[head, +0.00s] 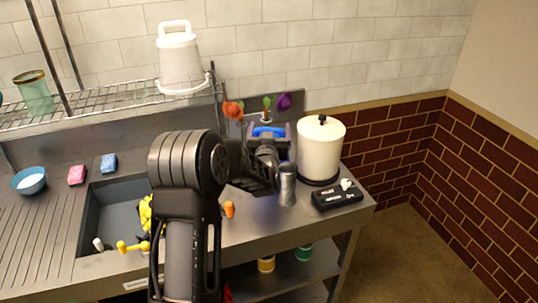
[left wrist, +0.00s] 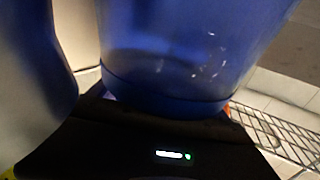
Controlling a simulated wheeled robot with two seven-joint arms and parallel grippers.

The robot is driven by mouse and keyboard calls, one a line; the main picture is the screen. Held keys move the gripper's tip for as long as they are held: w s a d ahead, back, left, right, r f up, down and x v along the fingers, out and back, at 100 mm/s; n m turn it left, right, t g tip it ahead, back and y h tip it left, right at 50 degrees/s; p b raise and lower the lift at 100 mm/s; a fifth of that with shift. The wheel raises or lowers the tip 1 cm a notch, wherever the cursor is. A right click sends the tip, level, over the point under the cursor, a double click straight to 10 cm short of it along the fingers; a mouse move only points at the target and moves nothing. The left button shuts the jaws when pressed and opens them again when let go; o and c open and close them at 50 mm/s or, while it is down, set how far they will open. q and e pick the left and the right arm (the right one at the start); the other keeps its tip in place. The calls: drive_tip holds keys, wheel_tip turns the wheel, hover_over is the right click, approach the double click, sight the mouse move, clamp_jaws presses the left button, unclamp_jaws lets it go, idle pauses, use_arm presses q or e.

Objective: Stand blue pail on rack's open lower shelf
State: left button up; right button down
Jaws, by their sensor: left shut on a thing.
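The blue pail (head: 268,131) shows in the head view only as a bright blue patch at the back of the counter, mostly hidden behind my left arm. In the left wrist view the pail (left wrist: 185,55) fills the upper middle, very close to the camera. My left gripper (head: 266,155) is shut on the pail, but its fingertips are not clearly seen. A wire rack (head: 108,103) is at the upper left and holds a white bucket (head: 180,62). An under-counter shelf (head: 285,278) shows at the lower right. My right gripper is not in view.
A cream pot (head: 320,150) and a black box (head: 337,195) stand at the counter's right. A metal cylinder (head: 287,184) stands near my wrist. Flowers (head: 233,109) rise behind. The sink (head: 118,215) is left. Yellow (head: 266,264) and green (head: 304,252) cans stand on the under-counter shelf.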

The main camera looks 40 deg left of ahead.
use_arm(q)
drive_tip(key=c, duration=0.3)
drive_tip(key=shift+r, duration=0.15)
drive_tip(key=shift+c, duration=0.2)
wheel_tip(320, 180, up, 18)
drive_tip(key=b, duration=0.1)
idle(0.3)
idle(0.7)
